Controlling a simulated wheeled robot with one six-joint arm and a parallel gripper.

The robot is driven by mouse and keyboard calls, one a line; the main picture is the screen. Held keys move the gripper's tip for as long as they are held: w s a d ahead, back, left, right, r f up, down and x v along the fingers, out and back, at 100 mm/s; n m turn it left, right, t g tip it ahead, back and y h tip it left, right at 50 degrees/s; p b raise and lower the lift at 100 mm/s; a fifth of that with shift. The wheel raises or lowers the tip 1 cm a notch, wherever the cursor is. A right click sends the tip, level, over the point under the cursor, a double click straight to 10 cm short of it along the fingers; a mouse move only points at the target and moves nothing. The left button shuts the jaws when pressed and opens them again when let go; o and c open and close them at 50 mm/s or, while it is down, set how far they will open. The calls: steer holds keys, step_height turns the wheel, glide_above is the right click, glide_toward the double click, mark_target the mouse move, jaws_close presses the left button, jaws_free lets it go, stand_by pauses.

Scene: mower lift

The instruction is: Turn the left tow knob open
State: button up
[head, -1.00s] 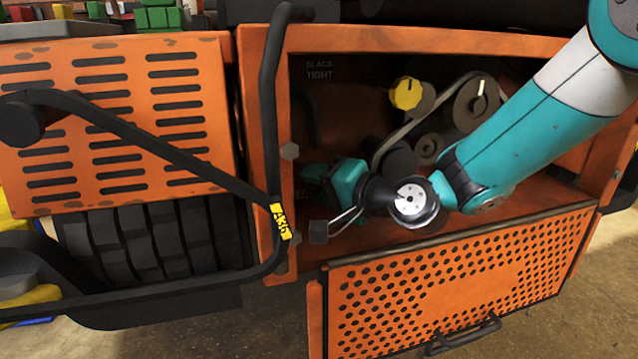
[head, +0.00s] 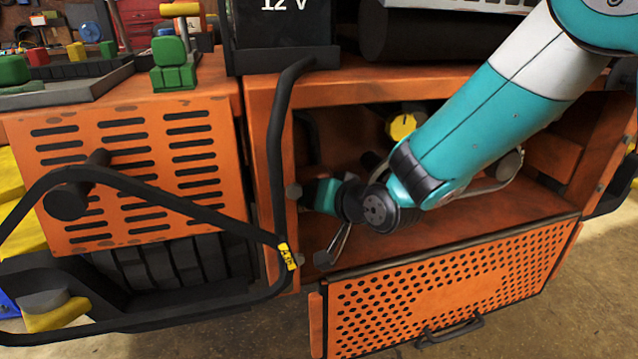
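I cannot tell for sure which part is the left tow knob. In the head view, my gripper (head: 311,195) is inside the open orange compartment, at its left wall, pointing left behind the front post. Its fingertips are too dark and covered to show whether they are open or hold anything. A dark small knob (head: 293,191) sits on the post edge just left of the gripper. A metal rod (head: 340,243) with a dark block (head: 322,259) at its end hangs below my wrist. A yellow knob (head: 402,126) is deeper inside, partly behind my forearm.
A bent black bar (head: 280,150) with a yellow tag (head: 288,256) stands in front of the compartment's left edge. The perforated orange door (head: 450,285) hangs folded down below. A black 12 V battery (head: 282,35) stands on top. My forearm hides the belt and pulleys.

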steer(key=shift+a+r+n+h+p, duration=0.1)
steer(key=shift+a+n+h+p, duration=0.1)
steer(key=shift+n+h+p, duration=0.9)
steer(key=shift+n+h, duration=0.3)
steer(key=shift+h, duration=0.1)
steer(key=o, duration=0.9)
steer(key=v, duration=1.7)
steer(key=shift+s, duration=0.35)
